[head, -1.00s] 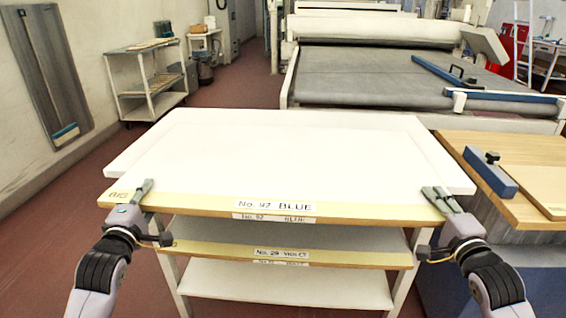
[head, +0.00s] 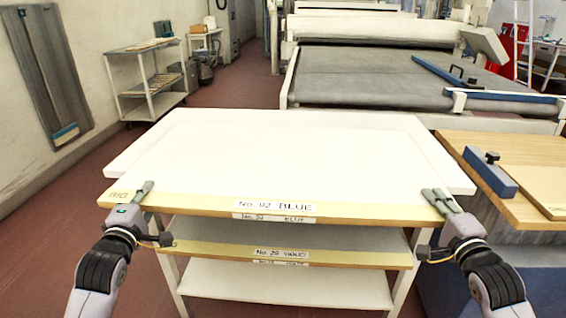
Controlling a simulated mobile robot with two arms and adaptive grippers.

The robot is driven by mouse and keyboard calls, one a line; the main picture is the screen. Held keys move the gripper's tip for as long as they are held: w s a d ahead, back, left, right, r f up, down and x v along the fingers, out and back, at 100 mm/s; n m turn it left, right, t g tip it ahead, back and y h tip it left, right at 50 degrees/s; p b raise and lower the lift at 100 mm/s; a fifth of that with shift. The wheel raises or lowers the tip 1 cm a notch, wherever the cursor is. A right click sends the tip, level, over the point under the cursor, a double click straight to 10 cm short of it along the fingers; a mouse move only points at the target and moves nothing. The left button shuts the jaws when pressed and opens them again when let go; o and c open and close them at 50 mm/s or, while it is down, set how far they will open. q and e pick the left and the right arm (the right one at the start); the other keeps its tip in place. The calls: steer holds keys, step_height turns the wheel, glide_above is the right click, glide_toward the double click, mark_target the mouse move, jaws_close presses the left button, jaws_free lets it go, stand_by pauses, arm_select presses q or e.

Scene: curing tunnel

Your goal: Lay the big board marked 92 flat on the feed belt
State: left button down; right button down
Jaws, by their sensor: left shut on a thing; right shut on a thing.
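The big white board marked "No. 92 BLUE" (head: 290,160) lies flat on top of a white rack. Its near edge is a yellow strip with "BIG" at the left end. My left gripper (head: 143,190) is shut on the near edge at the left. My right gripper (head: 438,198) is shut on the near edge at the right. The grey feed belt (head: 365,75) lies beyond the rack, at the back right, and is bare in its middle.
The rack (head: 290,287) holds a lower board labelled "No. 29 VIOLET" (head: 220,250). A wooden bench (head: 520,150) with a blue tool (head: 490,172) stands close on the right. A blue bar (head: 435,72) lies at the belt's right side. Red floor is free at left.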

arm_select(q)
steer(key=shift+r, duration=0.35)
arm_select(e)
steer(key=shift+r, duration=0.35)
steer(key=shift+w, duration=0.1)
